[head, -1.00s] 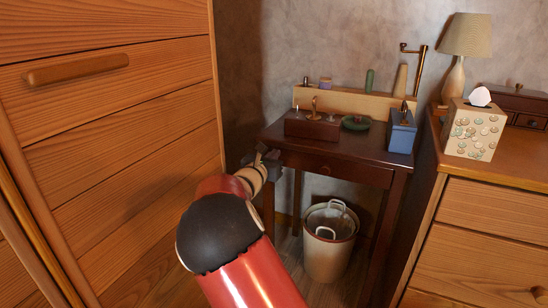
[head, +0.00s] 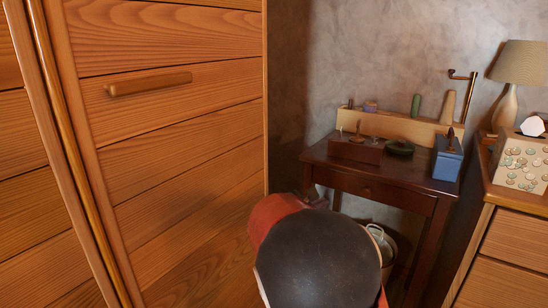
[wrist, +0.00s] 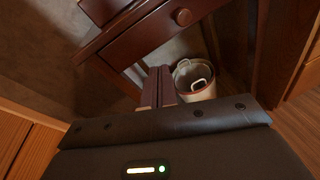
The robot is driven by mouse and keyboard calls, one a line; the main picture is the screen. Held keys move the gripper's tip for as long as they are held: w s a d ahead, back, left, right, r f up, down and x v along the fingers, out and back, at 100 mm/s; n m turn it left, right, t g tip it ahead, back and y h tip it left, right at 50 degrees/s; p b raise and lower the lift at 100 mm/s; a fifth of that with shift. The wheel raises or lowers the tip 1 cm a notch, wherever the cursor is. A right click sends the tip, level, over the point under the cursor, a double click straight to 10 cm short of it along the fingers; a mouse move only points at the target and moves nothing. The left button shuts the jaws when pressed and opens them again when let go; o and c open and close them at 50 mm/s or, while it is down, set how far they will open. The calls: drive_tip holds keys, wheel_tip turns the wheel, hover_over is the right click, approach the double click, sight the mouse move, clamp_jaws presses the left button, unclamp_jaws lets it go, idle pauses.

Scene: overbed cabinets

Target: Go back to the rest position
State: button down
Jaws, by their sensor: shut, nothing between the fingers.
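My gripper (wrist: 158,88) shows in the wrist view with its two fingers side by side, shut and empty. It points toward the space under the dark desk, left of the bin. In the head view my red and black arm covers the lower middle and hides most of the gripper. The gripper appears clear of the desk (head: 366,190), though the exact gap cannot be told.
A tall wooden cabinet (head: 180,150) with a bar handle (head: 150,84) stands close on the left. A bin (wrist: 195,79) stands under the desk. A blue box (head: 447,160) sits on the desk. A dresser (head: 505,240) with a lamp (head: 522,65) is at right.

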drive_tip(key=s+d+f+m+g+y, duration=0.1)
drive_tip(key=s+d+m+g+y, duration=0.2)
drive_tip(key=s+m, duration=0.45)
drive_tip(key=s+d+f+m+g+y, duration=0.1)
drive_tip(key=s+d+m+g+y, duration=0.3)
drive_tip(key=s, duration=0.6)
drive_tip(key=s+a+m+y, duration=0.2)
drive_tip(key=s+a+m, duration=0.1)
drive_tip(key=s+m, duration=0.3)
drive_tip(key=s+a+m+t+y, duration=0.1)
drive_tip(key=s+a+m, duration=0.3)
drive_tip(key=s, duration=0.7)
drive_tip(key=shift+r+m+t+y, duration=0.35)
drive_tip(key=shift+m+y, duration=0.35)
drive_tip(key=shift+m, duration=0.35)
